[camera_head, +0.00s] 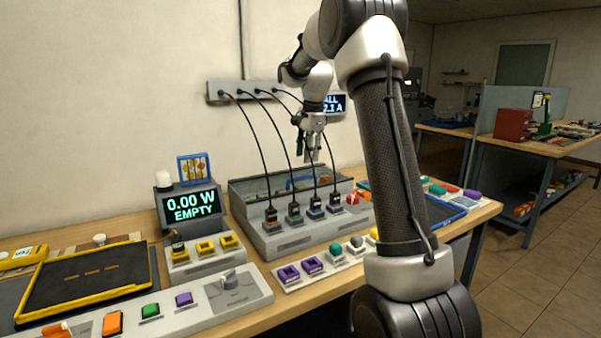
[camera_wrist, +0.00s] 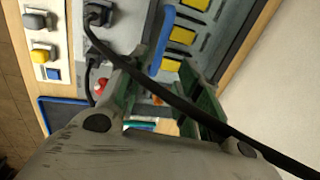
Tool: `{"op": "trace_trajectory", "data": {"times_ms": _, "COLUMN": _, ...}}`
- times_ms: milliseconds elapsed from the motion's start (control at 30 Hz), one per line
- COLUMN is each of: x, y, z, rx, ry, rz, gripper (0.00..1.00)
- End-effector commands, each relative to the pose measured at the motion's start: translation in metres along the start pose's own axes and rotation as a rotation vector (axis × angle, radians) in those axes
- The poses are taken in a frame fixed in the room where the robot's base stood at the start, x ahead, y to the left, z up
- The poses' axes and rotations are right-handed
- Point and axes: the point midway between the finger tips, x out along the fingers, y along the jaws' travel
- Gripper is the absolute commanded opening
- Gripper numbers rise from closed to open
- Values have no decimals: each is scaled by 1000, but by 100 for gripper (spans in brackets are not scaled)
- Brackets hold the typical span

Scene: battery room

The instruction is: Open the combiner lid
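The combiner (camera_head: 290,238) is a long grey box on the bench, with black plugs and cables along its front. Its rear part is walled, and yellow blocks (camera_wrist: 181,35) show there in the wrist view. A blue bar (camera_head: 299,182), perhaps the lid's handle, lies across this part; it also shows in the wrist view (camera_wrist: 163,38). Whether a clear lid covers the box I cannot tell. My gripper (camera_head: 313,157) is above the box's right part, pointing down. Its green-padded fingers (camera_wrist: 165,85) are apart. The bar's near end is by the left finger; contact is unclear.
A black cable (camera_wrist: 178,103) crosses in front of my fingers in the wrist view. Several cables (camera_head: 262,135) arch from the wall strip to the plugs. A meter reading 0.00 W EMPTY (camera_head: 190,207) stands left of the combiner. Switches and coloured blocks crowd the bench front.

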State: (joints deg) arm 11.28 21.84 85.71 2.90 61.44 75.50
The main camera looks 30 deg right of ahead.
Motion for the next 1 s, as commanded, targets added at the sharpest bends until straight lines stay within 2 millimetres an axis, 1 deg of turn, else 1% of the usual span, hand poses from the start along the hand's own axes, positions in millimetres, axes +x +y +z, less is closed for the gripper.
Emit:
{"op": "trace_trajectory", "data": {"times_ms": 133, "x": 19, "y": 1, "z": 0, "rx": 8, "ry": -1, "rz": 4, "gripper": 34}}
{"op": "trace_trajectory", "data": {"times_ms": 300, "x": 48, "y": 1, "z": 0, "rx": 7, "ry": -1, "rz": 4, "gripper": 34}}
{"op": "trace_trajectory", "data": {"times_ms": 433, "x": 66, "y": 1, "z": 0, "rx": 6, "ry": 0, "rz": 3, "gripper": 34}}
{"op": "trace_trajectory", "data": {"times_ms": 600, "x": 76, "y": 1, "z": 0, "rx": 5, "ry": 0, "rz": 1, "gripper": 34}}
{"op": "trace_trajectory", "data": {"times_ms": 833, "x": 76, "y": 1, "z": 0, "rx": 5, "ry": 0, "rz": 1, "gripper": 34}}
{"op": "trace_trajectory", "data": {"times_ms": 967, "x": 76, "y": 1, "z": 0, "rx": 5, "ry": 0, "rz": 1, "gripper": 10}}
{"op": "trace_trajectory", "data": {"times_ms": 1000, "x": 76, "y": 1, "z": 0, "rx": 5, "ry": 0, "rz": 1, "gripper": 3}}
